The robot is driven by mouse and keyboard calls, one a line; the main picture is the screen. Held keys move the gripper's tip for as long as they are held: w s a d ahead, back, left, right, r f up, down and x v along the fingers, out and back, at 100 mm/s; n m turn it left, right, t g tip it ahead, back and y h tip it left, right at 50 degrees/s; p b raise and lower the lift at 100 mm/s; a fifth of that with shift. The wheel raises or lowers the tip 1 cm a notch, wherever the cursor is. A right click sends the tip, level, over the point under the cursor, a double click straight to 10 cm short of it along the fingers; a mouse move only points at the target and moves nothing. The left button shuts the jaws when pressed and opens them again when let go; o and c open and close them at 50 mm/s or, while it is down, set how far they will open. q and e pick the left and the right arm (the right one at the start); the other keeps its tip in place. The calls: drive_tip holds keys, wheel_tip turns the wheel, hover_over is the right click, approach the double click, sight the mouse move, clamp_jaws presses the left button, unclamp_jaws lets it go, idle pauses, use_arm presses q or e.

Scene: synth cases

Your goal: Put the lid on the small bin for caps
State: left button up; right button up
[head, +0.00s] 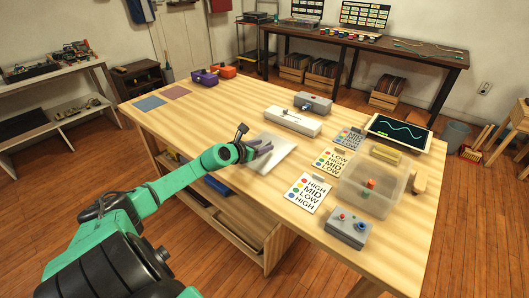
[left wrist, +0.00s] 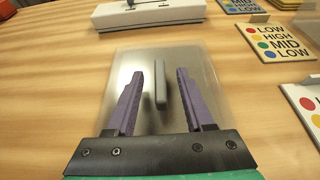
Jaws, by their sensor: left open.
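The lid (head: 283,158) is a clear, flat plate lying on the table in front of my left gripper (head: 264,148). In the left wrist view the lid (left wrist: 207,82) has a grey upright bar handle (left wrist: 160,85) in its middle. The left gripper (left wrist: 160,76) is open, with its purple fingers on either side of the handle and gaps on both sides. The small bin (head: 349,199) is a clear, open box on the right part of the table. A red-orange and green item (head: 370,184) shows in it. My right gripper is not in view.
Label cards (head: 308,193) lie between lid and bin. A grey box with knobs (head: 347,230) stands before the bin, a yellow block (head: 385,154) behind it, and a tablet (head: 398,133) farther back. A long white device (head: 292,121) lies behind the lid. The table's left front is clear.

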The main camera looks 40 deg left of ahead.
use_arm(q)
clamp_jaws()
drive_tip(key=shift+r, duration=0.1)
